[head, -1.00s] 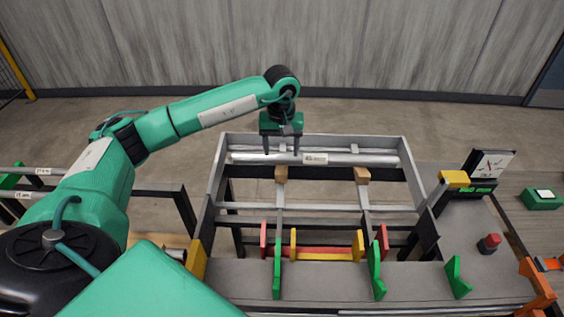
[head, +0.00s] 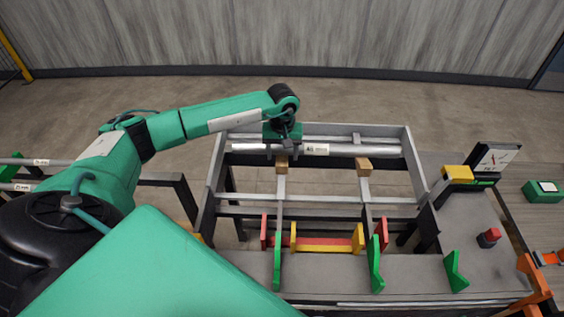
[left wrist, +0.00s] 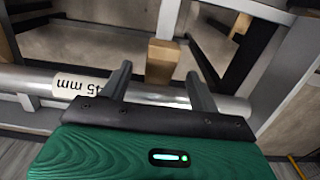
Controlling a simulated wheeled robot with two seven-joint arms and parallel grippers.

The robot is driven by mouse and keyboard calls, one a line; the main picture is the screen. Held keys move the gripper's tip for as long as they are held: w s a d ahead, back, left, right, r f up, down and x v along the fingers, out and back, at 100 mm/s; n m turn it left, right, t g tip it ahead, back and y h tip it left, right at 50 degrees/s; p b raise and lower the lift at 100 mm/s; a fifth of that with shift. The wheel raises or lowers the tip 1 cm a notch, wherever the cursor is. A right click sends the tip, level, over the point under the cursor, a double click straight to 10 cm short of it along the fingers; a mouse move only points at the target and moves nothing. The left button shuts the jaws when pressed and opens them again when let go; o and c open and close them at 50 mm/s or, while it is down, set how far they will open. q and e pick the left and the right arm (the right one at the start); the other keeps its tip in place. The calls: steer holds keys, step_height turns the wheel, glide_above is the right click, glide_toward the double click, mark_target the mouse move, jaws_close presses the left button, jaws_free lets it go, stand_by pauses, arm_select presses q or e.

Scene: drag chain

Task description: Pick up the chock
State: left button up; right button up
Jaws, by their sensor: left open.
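A small tan wooden chock (head: 282,162) sits on the near rail of the grey frame, just in front of a silver pipe. A second, similar chock (head: 363,166) sits farther right on the same frame. My left gripper (head: 283,153) is open, pointing down above the pipe at the left chock. In the left wrist view the chock (left wrist: 161,60) appears between the two spread fingertips (left wrist: 160,74), with no clear contact visible. My right gripper is out of view.
The silver pipe (head: 340,150), labelled 45 mm in the wrist view, runs just behind the chocks. Green brackets (head: 375,262), yellow and red uprights stand at the near side. A dial box (head: 495,158) and red button (head: 489,236) are at right.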

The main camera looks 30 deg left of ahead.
mark_target(282, 161)
arm_select(q)
step_height(282, 161, down, 4)
steer(key=shift+r+p, duration=0.25)
steer(key=shift+p, duration=0.55)
steer(key=shift+a+f, duration=0.1)
steer(key=shift+f, duration=0.35)
steer(key=shift+c, duration=0.2)
steer(key=c, duration=1)
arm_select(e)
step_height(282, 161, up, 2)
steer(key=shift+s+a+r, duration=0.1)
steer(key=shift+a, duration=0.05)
arm_select(q)
steer(key=shift+r, duration=0.1)
